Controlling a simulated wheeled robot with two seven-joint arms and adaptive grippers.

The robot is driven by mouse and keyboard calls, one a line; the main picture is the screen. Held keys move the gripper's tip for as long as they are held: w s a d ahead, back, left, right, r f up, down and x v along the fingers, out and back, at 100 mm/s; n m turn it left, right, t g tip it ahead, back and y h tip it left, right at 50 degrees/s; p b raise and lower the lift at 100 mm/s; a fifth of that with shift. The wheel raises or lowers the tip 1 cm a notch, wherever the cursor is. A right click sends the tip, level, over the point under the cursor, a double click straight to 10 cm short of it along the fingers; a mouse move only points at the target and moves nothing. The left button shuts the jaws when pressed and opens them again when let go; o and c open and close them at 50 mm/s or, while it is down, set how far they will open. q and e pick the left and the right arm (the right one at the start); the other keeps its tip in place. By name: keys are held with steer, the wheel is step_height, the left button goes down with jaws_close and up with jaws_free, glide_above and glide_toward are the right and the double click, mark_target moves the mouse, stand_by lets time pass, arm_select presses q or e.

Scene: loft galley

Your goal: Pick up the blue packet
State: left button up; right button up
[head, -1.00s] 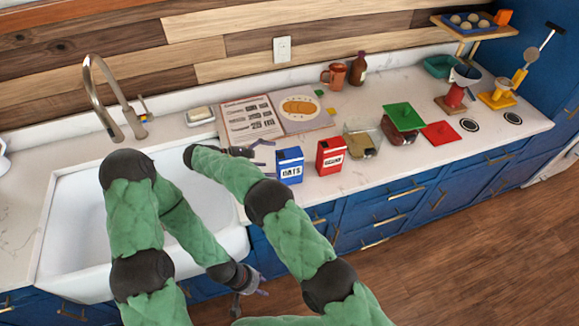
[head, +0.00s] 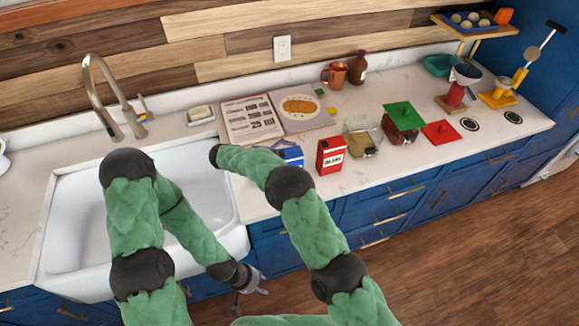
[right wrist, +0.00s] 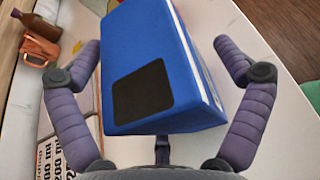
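The blue packet (head: 291,155) stands on the counter right of the sink, partly hidden by my right arm in the head view. In the right wrist view the blue packet (right wrist: 150,65) is large, with a dark square on its near face. My right gripper (right wrist: 155,46) is open, one finger on each side of the packet, with gaps visible between fingers and packet. In the head view the right gripper is hidden behind its arm. My left gripper (head: 251,288) is low in front of the cabinets, its fingers spread and empty.
A red packet (head: 331,156) stands close to the right of the blue one. An open cookbook (head: 245,122) lies behind. The sink (head: 90,225) is to the left.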

mark_target(300, 150)
steer(key=c, duration=1.1)
steer(key=shift+f, duration=0.1)
steer(key=shift+r, duration=0.35)
step_height(300, 150, up, 2)
steer(key=shift+r, duration=0.15)
steer(key=shift+c, duration=0.2)
steer(key=s+d+r, duration=0.1)
steer(key=r, duration=0.1)
steer(key=s+d+r, duration=0.1)
steer(key=r, duration=0.1)
steer(key=s+d+r+p, duration=0.1)
steer(key=r, duration=0.1)
steer(key=shift+s+d, duration=0.15)
steer(key=shift+d, duration=0.05)
steer(key=s+d+r, duration=0.4)
steer(key=s+d, duration=0.2)
steer(key=shift+s+d, duration=0.25)
steer(key=shift+s, duration=0.05)
